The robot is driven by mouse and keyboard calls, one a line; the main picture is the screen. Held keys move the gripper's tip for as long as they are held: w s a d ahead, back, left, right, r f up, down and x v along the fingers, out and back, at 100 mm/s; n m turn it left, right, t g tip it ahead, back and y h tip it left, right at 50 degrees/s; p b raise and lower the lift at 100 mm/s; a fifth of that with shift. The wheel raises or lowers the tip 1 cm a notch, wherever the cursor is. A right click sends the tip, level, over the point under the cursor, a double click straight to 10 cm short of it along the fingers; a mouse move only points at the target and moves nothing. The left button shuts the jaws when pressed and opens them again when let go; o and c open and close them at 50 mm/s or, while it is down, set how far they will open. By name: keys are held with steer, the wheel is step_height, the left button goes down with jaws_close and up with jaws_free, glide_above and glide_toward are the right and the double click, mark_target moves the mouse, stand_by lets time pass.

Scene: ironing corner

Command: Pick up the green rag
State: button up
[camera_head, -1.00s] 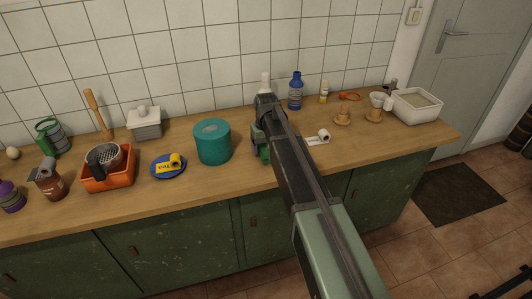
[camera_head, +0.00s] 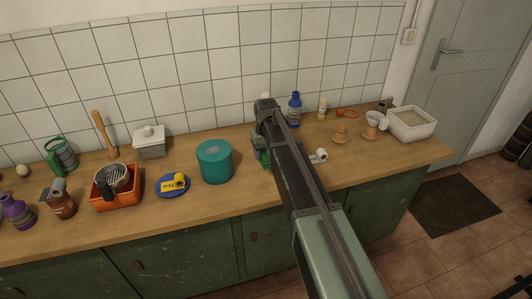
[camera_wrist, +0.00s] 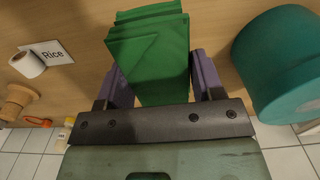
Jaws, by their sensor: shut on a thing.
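The green rag (camera_wrist: 150,50) is a folded, layered bright green cloth in the wrist view. It sits between the two purple fingers of my gripper (camera_wrist: 160,82), which is shut on it. In the head view my gripper (camera_head: 262,148) is over the counter, just right of the teal canister. Only a small bit of the green rag (camera_head: 266,160) shows there; my arm hides the rest. I cannot tell whether the rag still touches the counter.
The teal canister (camera_head: 215,161) stands close to the left of my gripper. A white roll (camera_head: 320,155) lies to the right, by a "Rice" card (camera_wrist: 52,50). A blue bottle (camera_head: 295,109) stands behind. The wooden counter (camera_head: 235,200) is clear at the front.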

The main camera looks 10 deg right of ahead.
step_height(320, 180, up, 13)
steer(key=p, duration=1)
steer(key=shift+r, duration=0.15)
